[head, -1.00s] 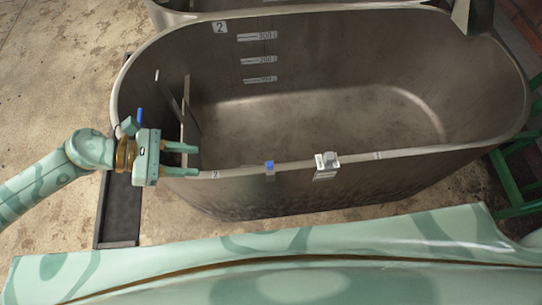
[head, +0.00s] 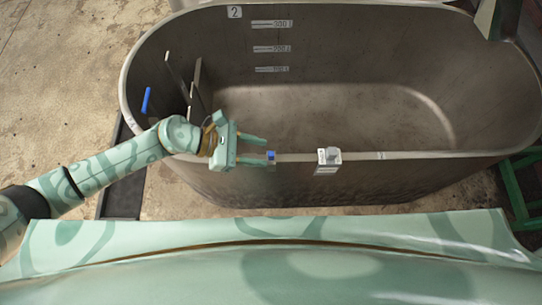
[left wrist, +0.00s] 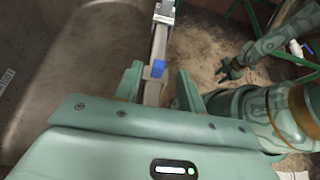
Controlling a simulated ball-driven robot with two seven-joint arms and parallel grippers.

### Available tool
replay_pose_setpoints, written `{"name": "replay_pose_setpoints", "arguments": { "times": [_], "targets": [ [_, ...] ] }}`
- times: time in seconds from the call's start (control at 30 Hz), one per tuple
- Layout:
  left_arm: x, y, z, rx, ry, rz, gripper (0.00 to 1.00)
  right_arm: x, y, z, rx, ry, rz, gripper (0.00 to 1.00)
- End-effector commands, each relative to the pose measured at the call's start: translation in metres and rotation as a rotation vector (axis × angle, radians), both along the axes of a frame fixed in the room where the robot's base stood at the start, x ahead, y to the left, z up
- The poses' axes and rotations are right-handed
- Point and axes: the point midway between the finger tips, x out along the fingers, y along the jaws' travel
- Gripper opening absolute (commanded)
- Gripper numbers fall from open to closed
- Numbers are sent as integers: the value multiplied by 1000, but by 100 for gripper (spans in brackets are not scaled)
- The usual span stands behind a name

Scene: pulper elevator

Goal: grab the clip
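A small blue clip (head: 271,156) sits on the near rim of the metal tank (head: 400,170). It also shows in the left wrist view (left wrist: 157,70), on the rim ahead of and between the fingers. My left gripper (head: 265,150) points right along the rim, its fingers apart and their tips at the clip. In the left wrist view the open fingers (left wrist: 160,82) straddle the rim, with visible space on both sides. I cannot tell whether they touch the clip. My right gripper (left wrist: 230,68) is small in the left wrist view, and its opening is unclear.
A white and grey block (head: 328,156) sits on the rim just right of the clip. A blue handle (head: 147,100) stands at the tank's left end, near upright plates. A green frame (head: 517,190) stands at the right. Bare floor (head: 60,90) lies to the left.

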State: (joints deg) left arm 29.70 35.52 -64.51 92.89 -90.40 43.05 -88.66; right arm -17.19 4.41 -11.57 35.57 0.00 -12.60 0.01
Motion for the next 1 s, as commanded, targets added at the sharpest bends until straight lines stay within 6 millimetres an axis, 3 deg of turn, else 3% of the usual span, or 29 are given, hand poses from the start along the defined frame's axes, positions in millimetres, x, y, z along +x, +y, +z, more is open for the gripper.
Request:
{"name": "replay_pose_setpoints", "arguments": {
  "times": [0.17,0.4,0.43,0.57,0.87,1.0],
  "targets": [
    [1,-22,-12,-1,3,1,40,-1,-2,-3,-3,1,0,36],
    [1,-24,-14,0,0,1,40,0,-6,-3,-7,2,0,36],
    [1,-24,-13,0,0,1,37,0,-5,-3,-7,2,0,36],
    [1,-24,-13,0,0,1,1,-1,-5,-3,-7,2,0,36],
    [2,-24,-13,0,0,1,0,-1,-5,-2,-7,2,0,36],
    [2,-24,3,0,-4,0,0,2,-4,5,-5,-3,-1,36]
  ]
}}
